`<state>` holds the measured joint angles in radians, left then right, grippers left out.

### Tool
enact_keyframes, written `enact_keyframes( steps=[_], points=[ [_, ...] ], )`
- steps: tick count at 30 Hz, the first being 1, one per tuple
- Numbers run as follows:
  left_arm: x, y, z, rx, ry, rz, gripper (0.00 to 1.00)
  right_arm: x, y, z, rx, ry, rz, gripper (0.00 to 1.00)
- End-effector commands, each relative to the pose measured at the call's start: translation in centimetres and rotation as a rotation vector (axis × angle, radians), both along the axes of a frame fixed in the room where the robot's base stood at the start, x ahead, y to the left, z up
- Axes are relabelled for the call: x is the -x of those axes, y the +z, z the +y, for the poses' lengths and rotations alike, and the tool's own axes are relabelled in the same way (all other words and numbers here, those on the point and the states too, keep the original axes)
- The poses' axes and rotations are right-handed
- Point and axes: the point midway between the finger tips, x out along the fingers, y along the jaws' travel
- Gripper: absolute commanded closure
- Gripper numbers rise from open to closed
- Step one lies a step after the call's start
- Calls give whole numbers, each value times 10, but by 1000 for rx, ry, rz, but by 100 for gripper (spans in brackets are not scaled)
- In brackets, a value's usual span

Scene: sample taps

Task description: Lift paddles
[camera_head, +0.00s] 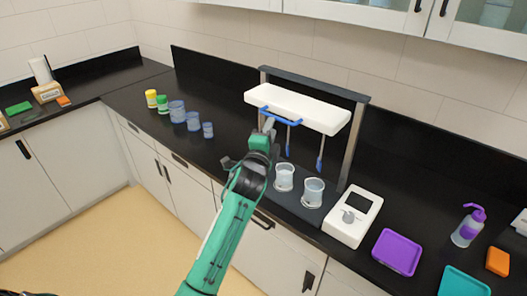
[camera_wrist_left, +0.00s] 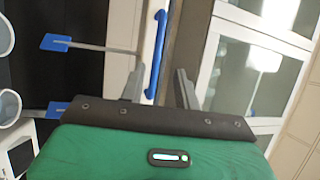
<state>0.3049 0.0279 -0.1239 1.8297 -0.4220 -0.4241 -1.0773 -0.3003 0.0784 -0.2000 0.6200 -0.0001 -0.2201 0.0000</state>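Two blue paddles, the left one (camera_head: 287,150) and the right one (camera_head: 320,163), hang on thin grey shafts under a white stirrer head (camera_head: 300,108). They hang above two clear beakers, left (camera_head: 284,183) and right (camera_head: 312,196). A blue bar handle (camera_head: 279,114) runs along the front of the head. My left gripper (camera_head: 268,125) is at the left part of this handle. In the left wrist view the fingers are apart, with the blue handle (camera_wrist_left: 158,55) showing between them. Contact cannot be told. The paddles also show there, at left (camera_wrist_left: 56,42). My right gripper is not in view.
A grey frame (camera_head: 355,140) holds the head. A white control box (camera_head: 352,217), a purple tray (camera_head: 397,251) and a purple-capped bottle (camera_head: 466,230) stand to the right. Several jars and cups (camera_head: 177,111) stand at left. Black counter between the cups and frame is clear.

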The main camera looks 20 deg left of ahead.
Motion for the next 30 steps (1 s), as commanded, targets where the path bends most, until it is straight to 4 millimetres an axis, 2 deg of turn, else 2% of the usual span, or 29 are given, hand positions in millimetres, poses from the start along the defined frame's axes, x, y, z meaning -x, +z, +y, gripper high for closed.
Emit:
enact_keyframes(
  steps=[1, 6, 12, 18, 30],
  points=[
    [11, -6, 0, -1, 0, -1, 68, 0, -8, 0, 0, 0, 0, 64],
    [41, -10, -2, 0, -1, -1, 68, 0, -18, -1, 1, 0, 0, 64],
    [64, -12, -3, 0, 0, -3, 68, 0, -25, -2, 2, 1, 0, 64],
    [70, -11, -3, 0, 0, -2, 68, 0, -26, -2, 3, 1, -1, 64],
    [69, -13, -4, 2, 0, 1, 68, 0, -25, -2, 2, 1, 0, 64]
  ],
)
